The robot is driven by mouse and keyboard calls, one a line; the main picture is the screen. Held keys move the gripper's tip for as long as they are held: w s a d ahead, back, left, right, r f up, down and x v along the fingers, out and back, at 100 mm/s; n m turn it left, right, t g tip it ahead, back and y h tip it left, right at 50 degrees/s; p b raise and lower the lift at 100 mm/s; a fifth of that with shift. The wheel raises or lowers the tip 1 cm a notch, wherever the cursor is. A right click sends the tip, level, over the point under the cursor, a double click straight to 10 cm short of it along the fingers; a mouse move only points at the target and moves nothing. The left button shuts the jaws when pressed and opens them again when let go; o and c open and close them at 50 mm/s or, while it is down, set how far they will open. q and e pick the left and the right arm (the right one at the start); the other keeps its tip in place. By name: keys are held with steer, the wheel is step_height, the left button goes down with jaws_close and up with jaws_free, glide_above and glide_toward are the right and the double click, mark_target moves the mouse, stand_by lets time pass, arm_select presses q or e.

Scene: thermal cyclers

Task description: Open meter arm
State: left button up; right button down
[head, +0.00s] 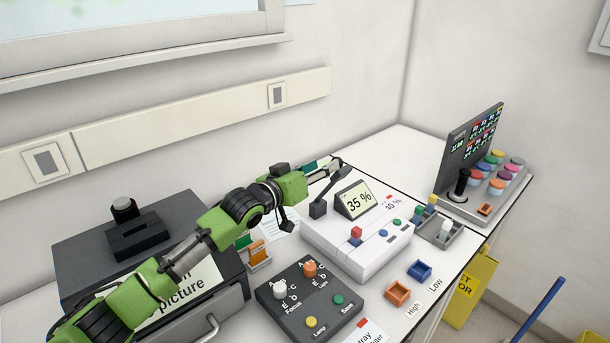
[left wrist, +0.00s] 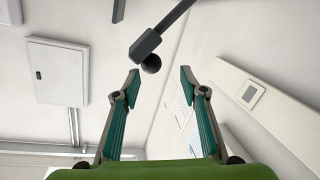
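The meter (head: 360,236) is a white box on the bench with a tilted display (head: 354,200) reading 35 %. Its dark meter arm (head: 326,188) rises at a slant from a block at the back left of the box. In the left wrist view the arm (left wrist: 148,45) ends in a dark block with a black ball, just beyond and between the fingertips. My left gripper (head: 304,190) is beside the arm, on its left. In the left wrist view this gripper (left wrist: 160,76) is open, with nothing between its teal fingers. My right gripper is not in view.
A black control box with knobs (head: 304,296) stands in front of the meter. Orange (head: 397,294) and blue (head: 420,270) trays lie to its right. A grey tray (head: 441,233) and a dark-screened device (head: 470,150) stand further right. The wall is close behind.

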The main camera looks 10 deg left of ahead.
arm_select(q)
steer(key=v, duration=0.6)
steer(key=shift+s+f, duration=0.1)
